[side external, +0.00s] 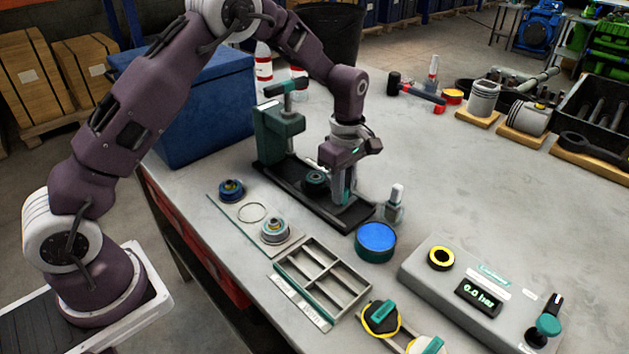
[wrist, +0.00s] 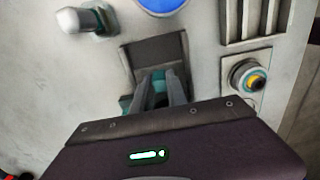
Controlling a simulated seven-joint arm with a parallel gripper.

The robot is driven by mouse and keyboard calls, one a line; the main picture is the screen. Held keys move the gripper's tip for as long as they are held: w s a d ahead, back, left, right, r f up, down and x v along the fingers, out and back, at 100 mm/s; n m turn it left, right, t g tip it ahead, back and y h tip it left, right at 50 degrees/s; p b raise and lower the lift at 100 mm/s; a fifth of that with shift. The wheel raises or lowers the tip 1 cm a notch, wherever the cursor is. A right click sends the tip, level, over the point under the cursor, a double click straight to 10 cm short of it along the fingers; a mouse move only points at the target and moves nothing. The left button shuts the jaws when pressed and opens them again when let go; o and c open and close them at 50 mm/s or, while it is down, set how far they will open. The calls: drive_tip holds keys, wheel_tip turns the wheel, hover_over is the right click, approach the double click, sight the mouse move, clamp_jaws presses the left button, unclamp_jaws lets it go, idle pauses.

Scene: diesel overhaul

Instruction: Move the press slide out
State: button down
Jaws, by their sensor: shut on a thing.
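The press has a dark green upright frame (side external: 277,137) with a T-handled screw on top. Its long black base (side external: 352,218) runs toward the front right. A dark round part (side external: 314,180) sits on the press slide, in front of the frame. My gripper (side external: 346,198) points down over the near end of the base, shut on the slide's end. In the wrist view my fingers (wrist: 158,90) are close together over the dark base (wrist: 155,50), with bits of teal beside them.
A small clear bottle (side external: 393,205) and a blue-topped round tin (side external: 375,240) stand close to the base's near end. A sectioned tray (side external: 325,275) and a plate with round parts (side external: 252,212) lie in front.

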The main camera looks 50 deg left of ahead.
drive_tip(key=shift+d, duration=1.8)
drive_tip(key=c, duration=1.4)
unclamp_jaws()
drive_tip(key=shift+o, duration=0.2)
drive_tip(key=shift+r, duration=2.75)
drive_tip(key=shift+r, duration=2)
drive_tip(key=shift+r, duration=0.1)
